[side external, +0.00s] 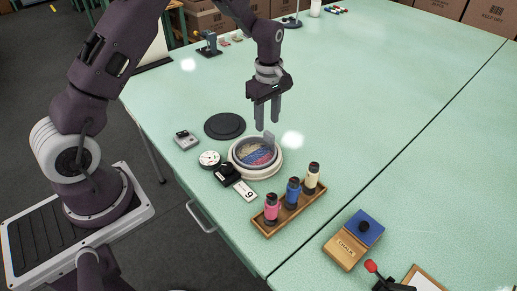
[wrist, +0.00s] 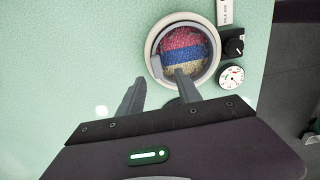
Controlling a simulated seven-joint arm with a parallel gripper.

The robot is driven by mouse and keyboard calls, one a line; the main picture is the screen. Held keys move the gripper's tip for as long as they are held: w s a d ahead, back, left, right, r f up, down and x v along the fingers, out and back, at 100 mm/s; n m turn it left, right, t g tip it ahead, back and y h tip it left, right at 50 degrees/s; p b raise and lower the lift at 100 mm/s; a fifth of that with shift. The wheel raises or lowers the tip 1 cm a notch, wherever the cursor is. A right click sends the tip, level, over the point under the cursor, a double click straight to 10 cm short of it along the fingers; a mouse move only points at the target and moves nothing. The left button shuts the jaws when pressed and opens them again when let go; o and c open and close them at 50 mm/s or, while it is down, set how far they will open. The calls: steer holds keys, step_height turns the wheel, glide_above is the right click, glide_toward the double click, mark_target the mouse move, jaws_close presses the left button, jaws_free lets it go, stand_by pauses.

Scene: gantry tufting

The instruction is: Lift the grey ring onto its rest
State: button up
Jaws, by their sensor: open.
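The grey ring (side external: 236,153) sits on a round white base (side external: 262,174) around a disc of tufted cloth in red, blue and tan bands. A small upright grey tab (side external: 269,138) rises from its rim. In the wrist view the ring (wrist: 153,49) is at upper centre, with the cloth (wrist: 182,58) inside. My gripper (side external: 267,126) points down above the ring, open and empty, its fingertips apart from it.
A white dial (side external: 210,159), a black knob (side external: 226,173) and a small grey box (side external: 186,140) lie left of the base. A chalk box (side external: 345,250) is front right. The table right of the ring is clear.

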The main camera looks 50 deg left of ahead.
mark_target(269, 133)
steer(key=f, duration=0.6)
steer(key=shift+w+d, duration=0.25)
jaws_close()
